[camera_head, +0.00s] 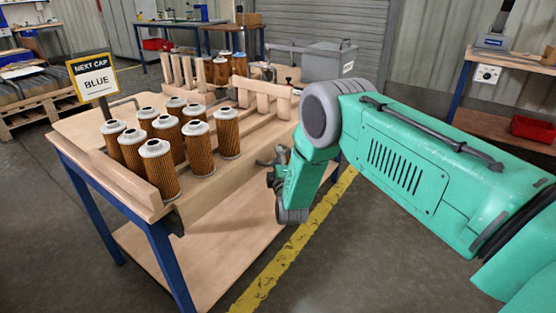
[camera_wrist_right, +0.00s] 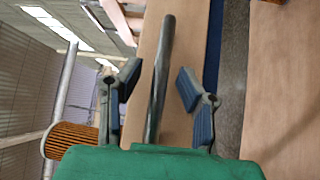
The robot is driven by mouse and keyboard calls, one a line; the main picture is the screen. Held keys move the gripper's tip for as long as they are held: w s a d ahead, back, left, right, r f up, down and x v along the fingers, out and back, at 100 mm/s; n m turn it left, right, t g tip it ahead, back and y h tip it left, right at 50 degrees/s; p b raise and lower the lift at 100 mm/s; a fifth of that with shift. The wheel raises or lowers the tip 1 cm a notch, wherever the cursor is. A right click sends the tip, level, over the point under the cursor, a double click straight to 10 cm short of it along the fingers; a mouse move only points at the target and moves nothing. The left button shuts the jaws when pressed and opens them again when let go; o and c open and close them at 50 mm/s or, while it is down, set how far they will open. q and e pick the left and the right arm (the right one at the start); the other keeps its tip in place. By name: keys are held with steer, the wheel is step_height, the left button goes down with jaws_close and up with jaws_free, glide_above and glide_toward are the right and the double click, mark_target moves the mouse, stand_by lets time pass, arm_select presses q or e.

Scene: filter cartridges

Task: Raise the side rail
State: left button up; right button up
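A dark metal bar (camera_wrist_right: 156,90), which looks like the side rail, runs lengthwise between the two fingers of my right gripper (camera_wrist_right: 159,84) in the right wrist view. The blue-padded fingers are spread, with a gap on both sides of the bar. In the head view my right gripper (camera_head: 270,166) is at the right side of the wooden cart (camera_head: 210,199), partly hidden by my own arm. The bar cannot be made out clearly there. My left gripper is not in view.
Several pleated orange filter cartridges (camera_head: 159,168) with grey caps stand on the cart top. Behind them are wooden racks (camera_head: 262,97) and a sign (camera_head: 94,77) reading "NEXT CAP BLUE". A grey bin (camera_head: 318,60) stands behind. Floor right of the cart is clear.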

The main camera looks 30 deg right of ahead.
steer(key=shift+a, duration=0.2)
steer(key=shift+c, duration=0.9)
jaws_close()
steer(key=shift+d+r, duration=0.1)
steer(key=shift+d, duration=0.2)
steer(key=shift+r+p, duration=0.4)
steer(key=shift+p, duration=0.05)
step_height(320, 180, up, 5)
steer(key=p, duration=0.3)
steer(key=shift+f, duration=0.1)
steer(key=shift+d+f, duration=0.1)
steer(key=shift+d, duration=0.1)
jaws_free()
steer(key=shift+o, duration=0.9)
steer(key=shift+d, duration=0.1)
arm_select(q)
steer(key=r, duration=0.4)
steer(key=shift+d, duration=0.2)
arm_select(e)
steer(key=shift+s+f, duration=0.1)
steer(key=shift+f, duration=0.15)
